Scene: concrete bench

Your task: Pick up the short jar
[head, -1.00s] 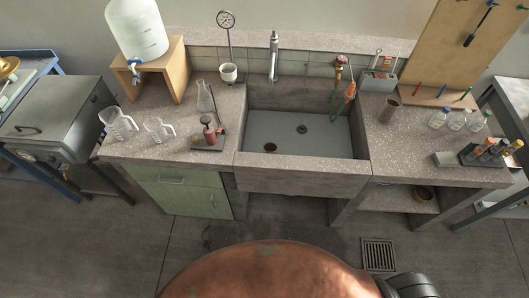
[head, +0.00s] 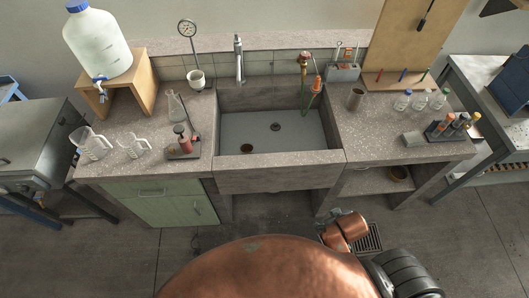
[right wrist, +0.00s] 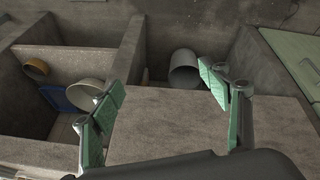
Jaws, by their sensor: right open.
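Several small capped clear jars (head: 420,101) stand in a row on the right of the bench. A brown round pot (head: 398,173) sits on the shelf below the bench. I cannot tell which of these is the short jar. In the right wrist view, a grey open cylinder (right wrist: 184,70), a pale cylinder (right wrist: 88,93) and a brown ring-shaped vessel (right wrist: 36,69) show among concrete compartments. My right gripper (right wrist: 163,108) is open and empty, its green-padded fingers wide apart. My left gripper is out of view.
A deep sink (head: 231,170) fills the middle of the bench. A dark rack of tubes (head: 450,128) stands on the right near the front edge. Beakers (head: 92,145) and a pump stand (head: 183,155) are on the left. The floor in front is open.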

